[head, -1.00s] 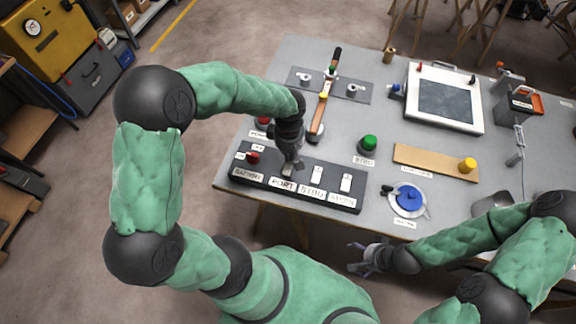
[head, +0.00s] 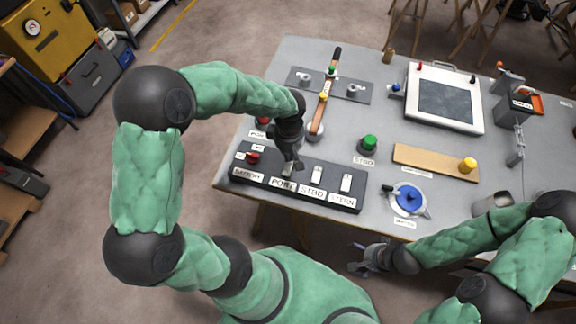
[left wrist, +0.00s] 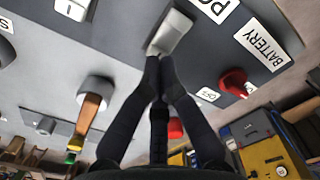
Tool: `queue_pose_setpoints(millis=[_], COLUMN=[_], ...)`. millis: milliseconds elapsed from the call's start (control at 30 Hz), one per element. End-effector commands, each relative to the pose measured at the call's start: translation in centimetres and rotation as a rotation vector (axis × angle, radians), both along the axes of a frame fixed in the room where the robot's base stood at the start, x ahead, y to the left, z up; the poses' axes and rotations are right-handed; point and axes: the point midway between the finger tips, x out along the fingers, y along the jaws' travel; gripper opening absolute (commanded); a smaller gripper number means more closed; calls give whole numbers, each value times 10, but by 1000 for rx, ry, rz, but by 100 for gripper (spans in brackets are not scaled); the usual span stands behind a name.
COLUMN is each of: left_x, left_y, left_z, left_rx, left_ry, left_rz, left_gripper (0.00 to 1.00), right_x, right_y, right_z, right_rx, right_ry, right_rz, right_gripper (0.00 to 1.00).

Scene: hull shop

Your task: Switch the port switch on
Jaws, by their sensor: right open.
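The port switch is a white rocker (left wrist: 172,33) beside its PORT label on the dark switch panel (head: 345,206). In the head view my left gripper (head: 292,168) covers most of it. In the left wrist view the same gripper (left wrist: 159,60) has its fingertips together at the rocker's near end, at or very close to it, with nothing held between them. I cannot tell whether the rocker is on or off. My right gripper (head: 358,258) is open and empty, in front of the table's near edge.
On the same panel are a red battery knob (head: 253,157), the STBD switch (head: 317,175) and the STERN switch (head: 346,182). A green button (head: 369,143), a blue-topped round device (head: 409,198) and a framed screen (head: 446,103) stand farther right on the grey table.

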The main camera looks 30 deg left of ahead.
Motion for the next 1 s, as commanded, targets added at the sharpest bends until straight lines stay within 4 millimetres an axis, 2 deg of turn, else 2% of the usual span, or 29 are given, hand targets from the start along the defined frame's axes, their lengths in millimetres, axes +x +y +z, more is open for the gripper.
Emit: queue_pose_setpoints(millis=[1000], left_x=[0], left_y=[0], left_z=[-14], left_rx=[0], left_ry=[0], left_rz=[0], left_gripper=[0], right_x=[0], right_y=[0], right_z=[-12], right_rx=[0], right_ry=[0], right_rz=[0], right_gripper=[90])
